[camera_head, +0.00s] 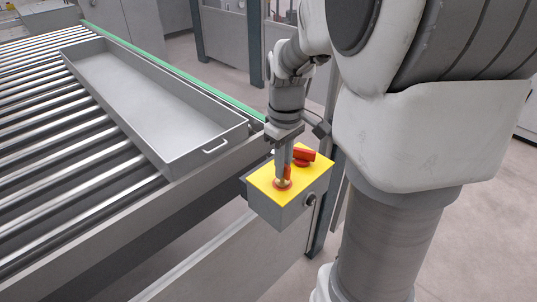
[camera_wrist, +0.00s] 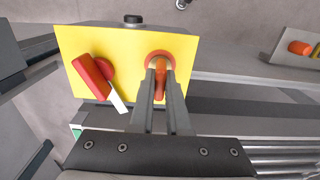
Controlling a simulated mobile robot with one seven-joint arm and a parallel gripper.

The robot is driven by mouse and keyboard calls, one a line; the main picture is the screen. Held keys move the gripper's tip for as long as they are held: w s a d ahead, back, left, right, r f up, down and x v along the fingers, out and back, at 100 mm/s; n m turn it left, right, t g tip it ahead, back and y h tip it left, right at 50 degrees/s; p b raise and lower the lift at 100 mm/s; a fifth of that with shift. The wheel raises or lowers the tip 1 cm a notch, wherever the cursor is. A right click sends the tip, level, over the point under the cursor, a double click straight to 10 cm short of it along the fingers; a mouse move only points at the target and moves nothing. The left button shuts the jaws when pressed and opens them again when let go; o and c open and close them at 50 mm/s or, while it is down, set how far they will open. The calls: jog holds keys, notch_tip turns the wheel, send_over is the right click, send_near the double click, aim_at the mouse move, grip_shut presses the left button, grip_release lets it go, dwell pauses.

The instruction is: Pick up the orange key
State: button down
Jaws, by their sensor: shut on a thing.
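The orange key (camera_wrist: 160,72) stands in a round orange-red collar on the yellow top of a control box (camera_wrist: 125,42). In the wrist view my gripper (camera_wrist: 160,92) has its two fingers closed on either side of the key. In the head view my gripper (camera_head: 284,164) reaches straight down to the yellow face of the box (camera_head: 262,179), and the key (camera_head: 287,173) shows partly beside the fingers. The fingers hide part of the key. I cannot tell whether it is still seated in the collar.
A red rotary handle (camera_head: 304,155) sits close beside my fingers on the same box; its white tip (camera_wrist: 118,101) shows in the wrist view. A roller conveyor (camera_head: 75,165) with a shallow grey tray (camera_head: 172,168) lies to the left. Another orange part (camera_wrist: 299,48) is at the wrist view's right.

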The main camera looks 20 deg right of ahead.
jog(key=r, duration=0.4)
jog(key=shift+s+d+r, duration=0.15)
jog(key=shift+d+r, duration=0.05)
jog(key=shift+d, duration=0.05)
jog(key=s+d+r, duration=0.6)
jog(key=s+d, duration=0.1)
jog(key=d, duration=0.1)
jog(key=shift+s+r, duration=0.2)
jog(key=shift+s, duration=0.1)
jog(key=shift+w+d, duration=0.1)
jog(key=shift+d, duration=0.05)
